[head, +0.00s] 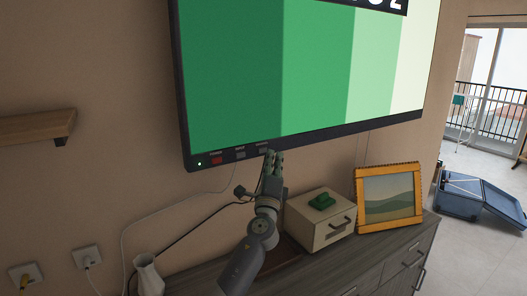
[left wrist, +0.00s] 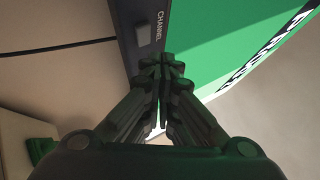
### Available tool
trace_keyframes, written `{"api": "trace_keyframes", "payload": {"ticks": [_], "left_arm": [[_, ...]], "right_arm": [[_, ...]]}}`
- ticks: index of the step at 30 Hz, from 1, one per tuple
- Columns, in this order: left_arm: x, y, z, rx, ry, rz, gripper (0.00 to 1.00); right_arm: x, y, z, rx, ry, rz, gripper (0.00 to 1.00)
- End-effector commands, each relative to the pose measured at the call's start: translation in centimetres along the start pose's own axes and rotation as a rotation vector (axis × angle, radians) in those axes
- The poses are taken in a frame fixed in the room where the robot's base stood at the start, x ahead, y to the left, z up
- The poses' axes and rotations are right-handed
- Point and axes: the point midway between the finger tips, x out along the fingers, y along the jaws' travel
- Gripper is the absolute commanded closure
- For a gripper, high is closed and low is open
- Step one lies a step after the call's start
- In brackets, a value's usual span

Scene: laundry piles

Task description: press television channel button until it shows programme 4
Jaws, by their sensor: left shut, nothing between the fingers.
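The television (head: 300,80) hangs on the wall with green vertical bands on its screen. A black caption box (head: 385,4) is cut off by the top edge; its last character looks like a 2. The lower bezel has a red button (head: 216,160) and grey buttons (head: 240,155). In the left wrist view a grey button (left wrist: 143,35) sits beside the word CHANNEL. My left gripper (head: 268,153) is shut and empty at the bezel's lower edge. Its fingertips (left wrist: 161,62) are close to the channel button; I cannot tell whether they touch the bezel. My right gripper is not in view.
Below stands a grey cabinet (head: 345,262) with a small drawer box (head: 305,225), a green object (head: 322,201) on it, and a framed picture (head: 388,200). A white vase (head: 148,275) is at lower left. Cables run along the wall; a shelf (head: 35,127) is at left.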

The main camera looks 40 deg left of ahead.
Motion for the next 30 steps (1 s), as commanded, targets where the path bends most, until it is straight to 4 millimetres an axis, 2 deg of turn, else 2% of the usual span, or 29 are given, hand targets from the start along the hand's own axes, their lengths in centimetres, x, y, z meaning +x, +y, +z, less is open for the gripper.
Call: {"api": "trace_keyframes", "payload": {"ticks": [15, 30], "left_arm": [[-3.2, -2.5, -2.3, -0.002, 0.000, 0.000, 1.00], [-3.3, -2.5, -2.4, -0.001, -0.001, 0.000, 1.00]], "right_arm": [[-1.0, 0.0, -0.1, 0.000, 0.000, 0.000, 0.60], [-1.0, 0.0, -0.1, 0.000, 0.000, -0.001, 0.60]]}}
